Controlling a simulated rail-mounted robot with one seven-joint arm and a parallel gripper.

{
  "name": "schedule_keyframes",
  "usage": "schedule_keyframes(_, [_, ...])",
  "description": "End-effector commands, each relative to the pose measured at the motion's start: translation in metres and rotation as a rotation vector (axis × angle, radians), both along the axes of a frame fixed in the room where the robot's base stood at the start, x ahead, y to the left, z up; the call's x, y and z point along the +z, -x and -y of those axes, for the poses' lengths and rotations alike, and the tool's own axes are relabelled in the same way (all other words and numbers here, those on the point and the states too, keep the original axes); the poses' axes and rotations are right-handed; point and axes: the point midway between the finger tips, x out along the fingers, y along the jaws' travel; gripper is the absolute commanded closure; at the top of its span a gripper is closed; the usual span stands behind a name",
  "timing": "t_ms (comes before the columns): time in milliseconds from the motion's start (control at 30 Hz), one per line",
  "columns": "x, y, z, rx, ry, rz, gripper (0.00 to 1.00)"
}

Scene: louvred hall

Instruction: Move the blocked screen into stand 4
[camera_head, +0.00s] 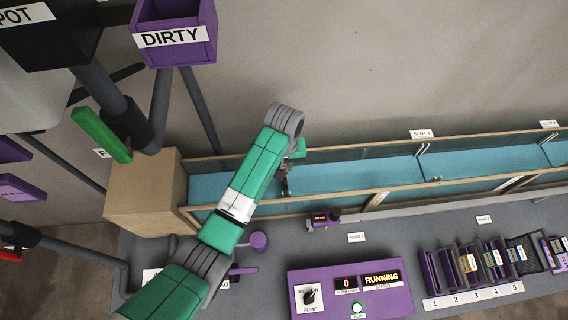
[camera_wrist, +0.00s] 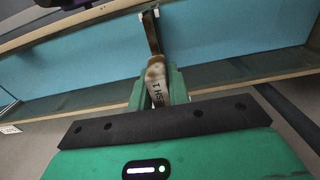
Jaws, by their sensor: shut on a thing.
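My gripper (camera_head: 288,160) is over the left part of the water channel. In the wrist view my gripper (camera_wrist: 157,88) is shut on the pale, lettered handle of a thin dark screen (camera_wrist: 151,34), seen nearly edge-on. The screen also shows in the head view as a dark strip (camera_head: 285,183) below the gripper, at the channel; I cannot tell whether it sits in a slot or is raised. The rack (camera_head: 432,278) numbered 1 to 5 stands at the right of the counter. Several tagged screens are in it; what stand 4 holds is unclear.
The channel (camera_head: 360,176) of blue water has glass sides and wooden rails. Slot signs (camera_head: 421,133) stand behind it. A purple pump panel (camera_head: 350,290) reads 0 and RUNNING. A purple DIRTY bin (camera_head: 175,35) is at upper left. Counter between panel and rack is clear.

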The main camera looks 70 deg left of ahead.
Motion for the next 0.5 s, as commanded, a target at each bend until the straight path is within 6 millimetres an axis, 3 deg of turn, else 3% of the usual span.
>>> schedule_keyframes(500, [0.026, 0.0, 0.0, 0.0, 0.0, 0.0, 1.0])
